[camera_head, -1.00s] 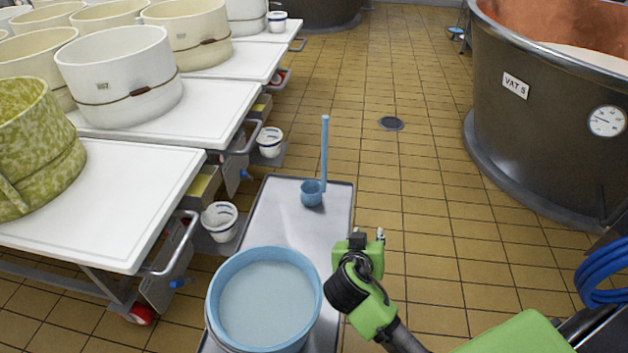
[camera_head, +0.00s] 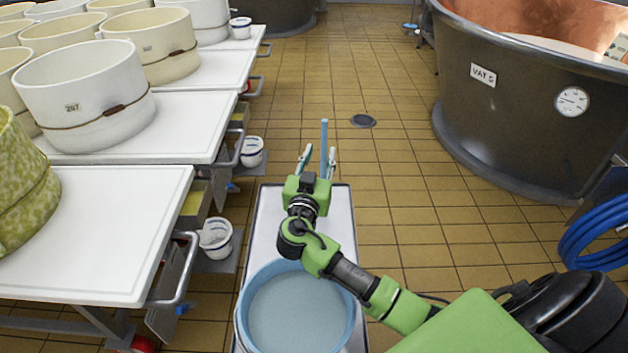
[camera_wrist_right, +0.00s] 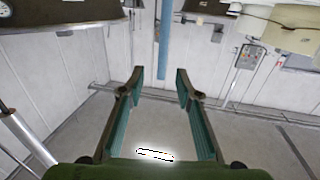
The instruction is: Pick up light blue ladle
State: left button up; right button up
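My right gripper (camera_head: 318,162) is open, with a finger on each side of the handle as seen from the head. In the right wrist view the handle (camera_wrist_right: 165,45) hangs into the gap from the top of the picture, beyond and between the open fingertips (camera_wrist_right: 157,80). The fingers do not close on it. My left gripper is not in view.
A light blue bucket (camera_head: 297,312) stands on the near part of the metal cart (camera_head: 342,225). White tables (camera_head: 95,230) with large round moulds (camera_head: 85,95) stand on the left. A dark vat (camera_head: 520,110) is on the right.

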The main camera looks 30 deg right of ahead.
aim_at(324, 137)
jog(key=x, duration=0.9)
jog(key=shift+w+f, duration=0.15)
jog(key=shift+w, duration=0.25)
grip_shut()
